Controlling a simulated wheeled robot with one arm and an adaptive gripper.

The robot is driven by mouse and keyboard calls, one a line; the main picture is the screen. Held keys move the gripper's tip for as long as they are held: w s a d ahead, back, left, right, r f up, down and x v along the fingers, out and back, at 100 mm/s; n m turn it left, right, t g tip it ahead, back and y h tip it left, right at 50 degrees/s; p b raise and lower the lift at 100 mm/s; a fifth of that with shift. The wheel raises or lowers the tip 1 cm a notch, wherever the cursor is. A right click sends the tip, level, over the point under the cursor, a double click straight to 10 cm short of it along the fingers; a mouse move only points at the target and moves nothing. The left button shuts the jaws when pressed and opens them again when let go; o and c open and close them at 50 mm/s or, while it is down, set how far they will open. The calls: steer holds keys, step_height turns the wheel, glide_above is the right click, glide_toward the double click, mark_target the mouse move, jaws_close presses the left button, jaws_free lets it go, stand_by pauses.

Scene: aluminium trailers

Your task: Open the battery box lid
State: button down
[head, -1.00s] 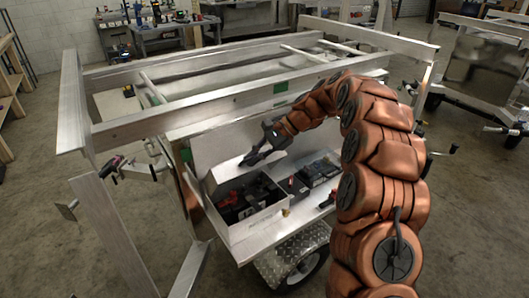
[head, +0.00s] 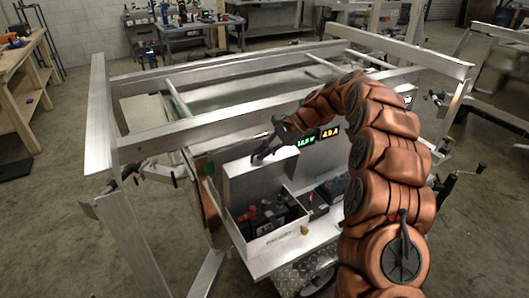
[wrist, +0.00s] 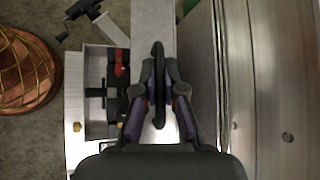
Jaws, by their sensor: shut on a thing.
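The battery box (head: 282,240) is a light grey metal box on the trailer's front shelf. Its lid (head: 258,182) is raised and stands roughly upright at the back of the box. Dark battery parts with red pieces (head: 248,213) show inside. My gripper (head: 262,157) is at the lid's upper edge. In the wrist view my gripper (wrist: 159,82) is shut around a dark, slim handle (wrist: 158,55) at the lid. The box's open inside (wrist: 115,92) shows to the left of the fingers there. The fingers partly hide the handle.
Green and amber lit displays (head: 318,137) are on the panel behind the lid. Black battery units (head: 330,190) stand right of the box. Trailer rails (head: 215,107) run above and behind. A crank handle (head: 460,178) sticks out at the right.

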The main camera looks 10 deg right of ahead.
steer(key=c, duration=1.5)
jaws_free()
steer(key=shift+v, duration=6.05)
steer(key=shift+s, duration=0.15)
